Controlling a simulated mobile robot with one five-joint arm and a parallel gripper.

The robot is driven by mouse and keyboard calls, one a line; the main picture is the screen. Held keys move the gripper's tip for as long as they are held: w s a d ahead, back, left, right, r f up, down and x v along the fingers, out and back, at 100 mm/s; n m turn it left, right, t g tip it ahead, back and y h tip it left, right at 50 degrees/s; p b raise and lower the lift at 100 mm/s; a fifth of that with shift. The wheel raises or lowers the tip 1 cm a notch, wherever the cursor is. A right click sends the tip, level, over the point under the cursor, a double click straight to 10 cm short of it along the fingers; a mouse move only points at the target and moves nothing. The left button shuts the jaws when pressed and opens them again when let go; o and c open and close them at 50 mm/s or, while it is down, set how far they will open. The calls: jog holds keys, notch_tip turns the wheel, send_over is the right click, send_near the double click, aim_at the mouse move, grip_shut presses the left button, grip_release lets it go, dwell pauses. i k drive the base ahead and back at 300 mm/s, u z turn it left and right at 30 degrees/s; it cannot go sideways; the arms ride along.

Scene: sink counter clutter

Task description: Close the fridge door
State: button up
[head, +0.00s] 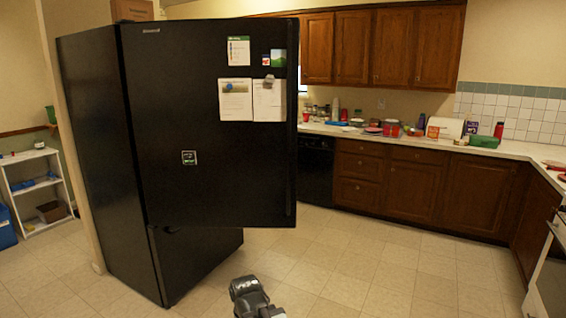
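The black fridge (95,150) stands at the left in the head view. Its upper door (215,170) is open, swung out from the left edge and reaching right past the lower door (195,255). The lower door looks shut. The upper door's outer face is toward me, with papers and magnets on it. The fridge's inside is hidden behind the door. The dark end of my arm, with my gripper (256,298), shows at the bottom centre, low and in front of the fridge, apart from the door. Its fingers cannot be made out.
Tiled floor (340,265) is clear to the right of the fridge. A cluttered counter (510,148) with wooden cabinets runs along the back and right. A black dishwasher (315,172) is behind the door's right edge. A white shelf (35,190) stands at far left.

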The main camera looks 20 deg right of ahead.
aim_at(244, 175)
jog(key=z, duration=0.05)
jog(key=i, duration=1.05)
jog(key=u, duration=0.6)
jog(key=i, duration=0.75)
jog(key=u, duration=0.4)
jog(key=k, duration=0.7)
jog(key=u, duration=0.25)
jog(key=i, duration=0.7)
jog(key=z, duration=0.05)
